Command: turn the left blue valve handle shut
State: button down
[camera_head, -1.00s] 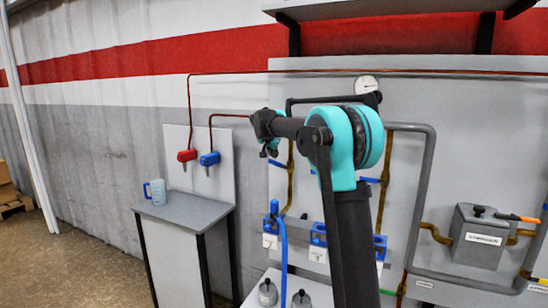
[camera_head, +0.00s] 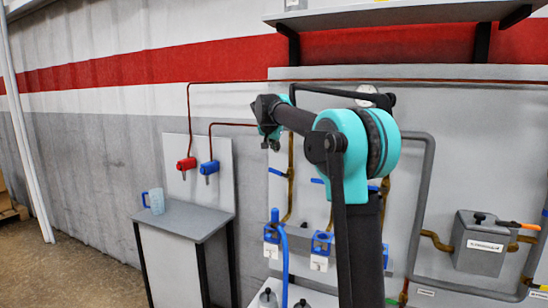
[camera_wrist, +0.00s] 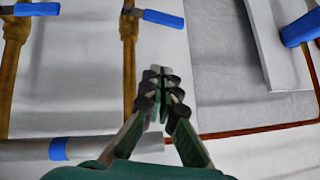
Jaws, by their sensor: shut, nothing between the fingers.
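The left blue valve handle (camera_head: 277,171) sits on the leftmost brass pipe (camera_head: 290,178) of the grey panel. It points left, sideways to its pipe. In the wrist view this handle (camera_wrist: 162,18) is at the top, crossing out from the brass pipe (camera_wrist: 129,65). My gripper (camera_head: 270,144) is shut and empty, above the handle in the head view. In the wrist view my gripper (camera_wrist: 162,72) has its fingertips together, apart from the handle. A second blue handle (camera_head: 318,181) is farther right on another brass pipe; it also shows in the wrist view (camera_wrist: 36,9).
A red pipe (camera_head: 230,81) runs along the top of the panel.

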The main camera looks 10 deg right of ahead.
jog(key=v, duration=0.6)
jog(key=shift+f, duration=0.1)
